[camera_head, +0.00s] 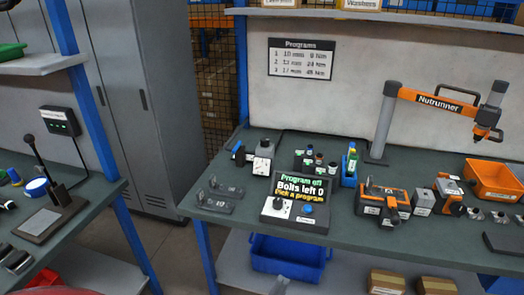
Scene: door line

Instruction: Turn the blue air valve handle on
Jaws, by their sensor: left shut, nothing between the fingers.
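A small blue handle (238,153), which looks like the air valve handle, is at the back left corner of the middle workbench. It is small in the picture, and I cannot tell its exact angle. A white dial gauge (262,166) stands just right of it. My right gripper is not in view.
The workbench (340,229) carries a control box (290,199) reading "Program off, Bolts left 0", grey holders (218,196), an orange tool (383,203) and a nutrunner arm (435,99). A blue crate (289,257) sits below. Another bench (92,206) is at left.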

